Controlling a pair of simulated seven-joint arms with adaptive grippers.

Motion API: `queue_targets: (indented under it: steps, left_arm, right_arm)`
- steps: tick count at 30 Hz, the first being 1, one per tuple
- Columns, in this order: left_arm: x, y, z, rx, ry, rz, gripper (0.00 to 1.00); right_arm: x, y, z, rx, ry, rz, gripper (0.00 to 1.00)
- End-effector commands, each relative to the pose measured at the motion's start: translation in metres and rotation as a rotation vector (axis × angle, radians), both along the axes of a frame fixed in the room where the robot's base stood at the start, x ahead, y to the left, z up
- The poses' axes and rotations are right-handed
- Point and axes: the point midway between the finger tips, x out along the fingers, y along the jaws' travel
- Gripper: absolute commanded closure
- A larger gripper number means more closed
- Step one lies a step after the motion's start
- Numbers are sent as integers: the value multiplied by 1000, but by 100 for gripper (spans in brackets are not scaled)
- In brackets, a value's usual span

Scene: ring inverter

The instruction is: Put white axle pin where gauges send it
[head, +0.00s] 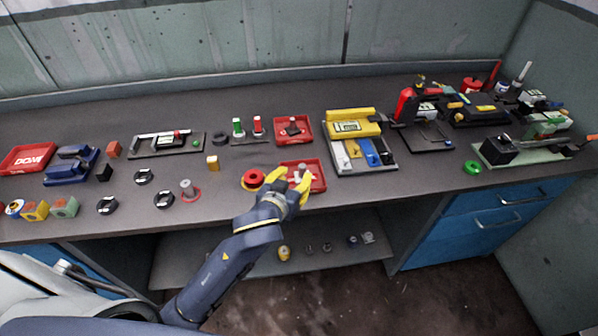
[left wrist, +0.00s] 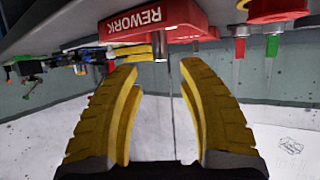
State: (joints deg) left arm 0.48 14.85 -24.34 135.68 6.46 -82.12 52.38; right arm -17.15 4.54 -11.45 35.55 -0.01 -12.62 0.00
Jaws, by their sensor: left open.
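My left gripper (head: 290,182) is open at the near red tray (head: 322,178), with its yellow fingers over the tray's left part. A pale grey-white pin (head: 302,169) shows at the tray, close to the fingertips. The left wrist view, which is upside down, shows the tray's REWORK label (left wrist: 150,18) and a grey pin (left wrist: 160,45) standing in front of it, between and just beyond the open fingertips. I cannot tell whether the pin touches a finger. Gauges with a green handle (head: 238,127) and a red handle (head: 257,124) stand behind. My right gripper is not in view.
A round red part (head: 253,178) lies beside the gripper's left. Another red tray (head: 305,138) holds a dark part. A grey pin on a red base (head: 187,190) stands left. A DONE tray (head: 28,158) is far left. A yellow-and-grey fixture (head: 350,127) stands right.

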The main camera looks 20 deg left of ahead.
Motion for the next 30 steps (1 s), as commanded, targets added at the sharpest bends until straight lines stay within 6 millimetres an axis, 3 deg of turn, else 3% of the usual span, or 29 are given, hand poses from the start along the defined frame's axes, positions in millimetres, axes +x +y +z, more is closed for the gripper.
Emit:
queue_targets:
  steps: [6,12,30]
  left_arm:
    - [-28,0,11,-1,0,0,60]
    - [-40,1,16,0,0,1,60]
    - [-42,-2,17,-9,0,-8,60]
  right_arm:
    - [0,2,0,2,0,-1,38]
    - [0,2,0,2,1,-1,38]
    - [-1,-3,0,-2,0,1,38]
